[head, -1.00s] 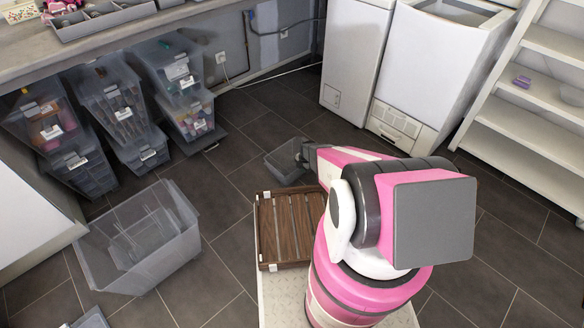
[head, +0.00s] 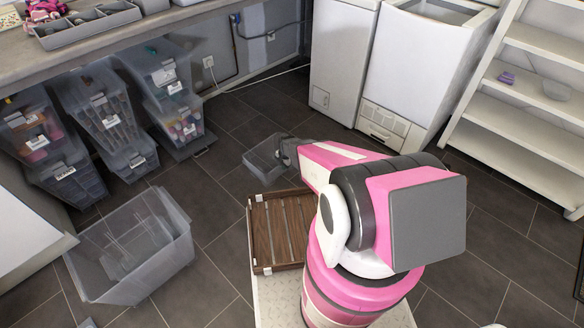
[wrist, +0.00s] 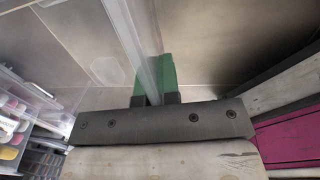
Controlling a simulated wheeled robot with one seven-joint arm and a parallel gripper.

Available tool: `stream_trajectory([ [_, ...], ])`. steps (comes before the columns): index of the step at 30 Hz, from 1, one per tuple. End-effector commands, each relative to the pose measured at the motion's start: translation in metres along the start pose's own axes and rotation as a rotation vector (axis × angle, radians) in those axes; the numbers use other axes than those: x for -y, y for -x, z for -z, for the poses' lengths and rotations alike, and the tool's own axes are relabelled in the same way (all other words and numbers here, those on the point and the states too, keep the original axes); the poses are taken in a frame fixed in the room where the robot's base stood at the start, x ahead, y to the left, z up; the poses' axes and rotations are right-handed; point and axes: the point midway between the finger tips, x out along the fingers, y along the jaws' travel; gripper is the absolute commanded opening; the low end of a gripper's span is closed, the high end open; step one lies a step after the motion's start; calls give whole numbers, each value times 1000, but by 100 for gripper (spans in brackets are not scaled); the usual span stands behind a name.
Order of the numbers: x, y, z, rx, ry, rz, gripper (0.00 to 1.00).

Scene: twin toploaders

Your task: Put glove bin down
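The glove bin, a small grey see-through bin (head: 265,156), is out past the front of my wooden-slatted tray, over the dark tiled floor. My gripper (head: 285,152) is at its right side in the head view. In the wrist view, a clear bin wall (wrist: 133,38) runs between the fingers of my gripper (wrist: 156,97), which look closed on it. A green piece shows at the fingertips. I cannot tell whether the bin touches the floor. Its contents are not clear.
A large empty clear bin (head: 130,250) stands on the floor at left. Stacked clear bins (head: 105,110) stand under the counter. White toploaders (head: 425,70) and white shelves (head: 525,100) are at the back right. Floor around the held bin is clear.

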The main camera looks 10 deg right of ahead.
Motion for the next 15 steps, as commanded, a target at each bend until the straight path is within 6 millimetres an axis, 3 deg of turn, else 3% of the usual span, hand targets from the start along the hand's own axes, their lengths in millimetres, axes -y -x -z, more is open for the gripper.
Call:
stream_trajectory([
  [1, -2, 8, 12, 0, 3, -1, 0],
  [6, -11, 21, 36, 0, 2, -1, 0],
  [15, -18, 29, 51, -1, 0, 0, 0],
])
